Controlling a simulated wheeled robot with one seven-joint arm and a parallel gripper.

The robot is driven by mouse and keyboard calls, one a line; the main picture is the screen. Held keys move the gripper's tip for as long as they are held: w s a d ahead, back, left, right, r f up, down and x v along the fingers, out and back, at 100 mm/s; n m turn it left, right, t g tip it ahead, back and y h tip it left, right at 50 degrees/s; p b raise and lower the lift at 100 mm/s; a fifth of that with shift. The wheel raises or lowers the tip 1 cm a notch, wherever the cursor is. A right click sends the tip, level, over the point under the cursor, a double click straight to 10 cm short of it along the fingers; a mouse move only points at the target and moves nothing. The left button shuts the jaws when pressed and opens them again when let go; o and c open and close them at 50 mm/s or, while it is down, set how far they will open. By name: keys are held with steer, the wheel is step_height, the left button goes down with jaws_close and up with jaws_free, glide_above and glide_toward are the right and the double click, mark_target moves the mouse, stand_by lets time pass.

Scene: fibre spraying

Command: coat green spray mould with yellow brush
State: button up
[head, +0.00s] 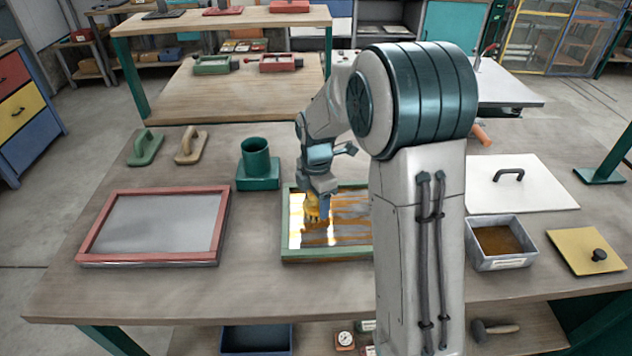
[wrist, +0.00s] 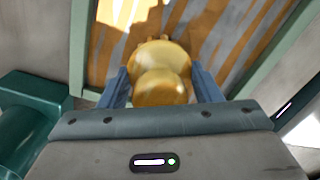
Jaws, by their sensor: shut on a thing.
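The green spray mould (head: 287,225) is a shallow green-framed tray on the table, partly hidden behind my arm. Its inside shows orange-brown streaks with bare grey strips between them, and a bright glare at the left. My gripper (head: 318,208) is over the mould's left half, shut on the yellow brush (head: 311,207). In the wrist view the brush's rounded yellow handle (wrist: 160,75) sits between the blue fingers, above the streaked mould surface (wrist: 225,40). The bristles are hidden there, so I cannot tell whether they touch.
A red-framed mould (head: 152,262) lies to the left. A green cup holder (head: 257,170) stands behind. An open tub of brown liquid (head: 500,262), a yellow lid (head: 575,238) and a white board with a handle (head: 540,195) are at right. Two floats (head: 146,147) lie at back left.

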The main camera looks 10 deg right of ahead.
step_height(320, 180, up, 4)
steer(key=shift+d+f+p, duration=0.1)
steer(key=shift+p, duration=0.8)
steer(key=shift+r+p, duration=1.55)
steer(key=shift+r, duration=0.65)
